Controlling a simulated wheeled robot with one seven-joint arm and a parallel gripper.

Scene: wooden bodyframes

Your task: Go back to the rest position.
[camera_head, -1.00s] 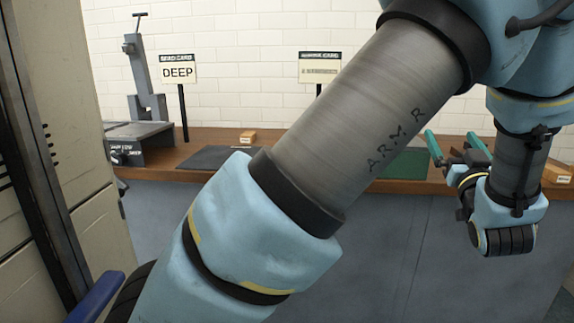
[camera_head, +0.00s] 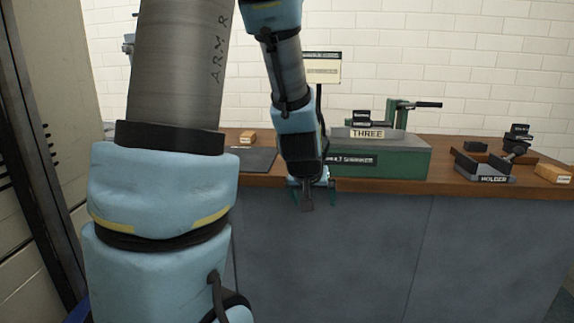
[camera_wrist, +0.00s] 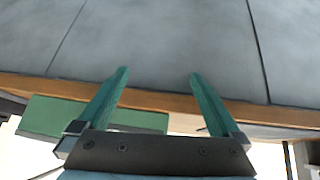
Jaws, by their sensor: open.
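My gripper (camera_head: 318,190) hangs at the end of my arm, pointing down in front of the counter's front edge in the head view. In the wrist view its two green fingers (camera_wrist: 158,78) are spread apart with nothing between them. Beyond the fingers are the counter's grey front panels (camera_wrist: 160,40) and wooden edge (camera_wrist: 160,101). My arm's large links fill the left of the head view and hide part of the counter.
The wooden counter (camera_head: 447,180) holds a green machine with a "THREE" plate (camera_head: 367,134), a "HOLDER" stand (camera_head: 484,172), a small block (camera_head: 248,137), another block (camera_head: 553,173) and a dark mat (camera_head: 254,159). A sign (camera_head: 322,68) stands behind. A tall cabinet (camera_head: 68,110) is at left.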

